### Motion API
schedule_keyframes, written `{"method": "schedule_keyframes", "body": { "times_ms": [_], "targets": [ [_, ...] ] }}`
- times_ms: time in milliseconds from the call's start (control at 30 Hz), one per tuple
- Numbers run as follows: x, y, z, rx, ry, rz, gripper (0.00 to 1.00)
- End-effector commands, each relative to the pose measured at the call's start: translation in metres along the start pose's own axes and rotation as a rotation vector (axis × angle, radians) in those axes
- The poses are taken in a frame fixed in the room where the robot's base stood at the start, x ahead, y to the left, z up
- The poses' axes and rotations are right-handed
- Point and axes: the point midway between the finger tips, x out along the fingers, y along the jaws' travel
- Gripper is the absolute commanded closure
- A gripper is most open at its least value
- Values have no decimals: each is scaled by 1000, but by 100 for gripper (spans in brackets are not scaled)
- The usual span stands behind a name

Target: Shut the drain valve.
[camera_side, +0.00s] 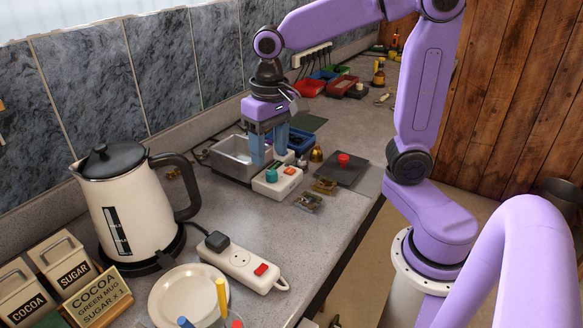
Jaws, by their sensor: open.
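My gripper (269,157) points down with its two blue fingers apart, over the back edge of a white control box (276,184). The box has a green knob (271,175) and an orange-red switch (290,171) on top. I see nothing between the fingers; whether they touch anything is unclear. A grey metal basin (230,163) stands just left of and behind the fingers, which hide part of its right side. I cannot make out which part is the drain valve, or whether it is open or shut.
A red knob (343,159) stands on a dark plate (351,175) to the right. A kettle (124,210), power strip (241,265) and plate (188,294) stand nearer. Counter right of the kettle is partly clear.

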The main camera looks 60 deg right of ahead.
Motion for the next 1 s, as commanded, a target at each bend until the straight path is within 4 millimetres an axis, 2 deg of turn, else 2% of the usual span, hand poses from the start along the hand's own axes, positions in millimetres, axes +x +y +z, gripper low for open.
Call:
{"method": "schedule_keyframes", "body": {
  "times_ms": [300, 500, 1000],
  "targets": [
    [12, -5, 42, -273, -4, -3, 46],
    [17, -6, 59, -386, -5, -4, 46],
    [19, -6, 65, -430, -5, -5, 46]
  ]
}}
